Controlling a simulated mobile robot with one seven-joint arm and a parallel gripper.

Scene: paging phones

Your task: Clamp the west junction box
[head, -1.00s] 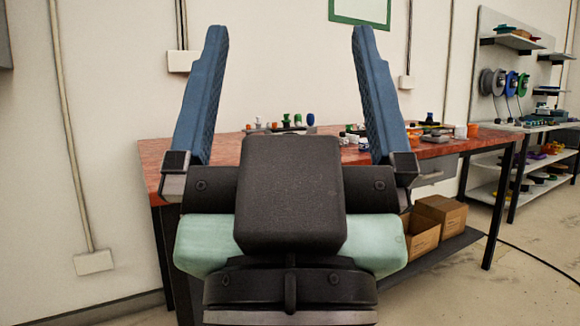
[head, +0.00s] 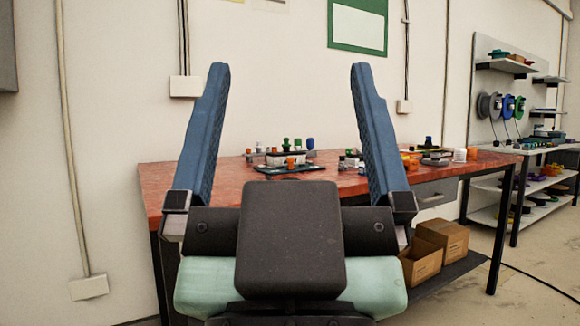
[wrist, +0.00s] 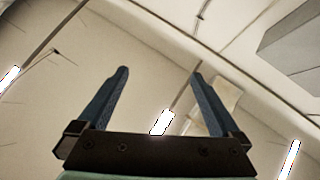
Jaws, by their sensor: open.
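My gripper (head: 290,75) is open and empty, its two blue fingers pointing up in the middle of the head view. It also shows open in the wrist view (wrist: 160,75). Small pale boxes are fixed to the wall: one (head: 185,86) just left of the left finger, one (head: 403,106) right of the right finger, one (head: 88,287) low at the left. Each sits on a conduit line. I cannot tell which is the west junction box. None is between the fingers.
A red-topped workbench (head: 335,184) stands behind the gripper, with small coloured parts on it and cardboard boxes (head: 441,238) below. Shelves (head: 545,150) stand at the right. A grey box shape (head: 8,45) is at the upper left.

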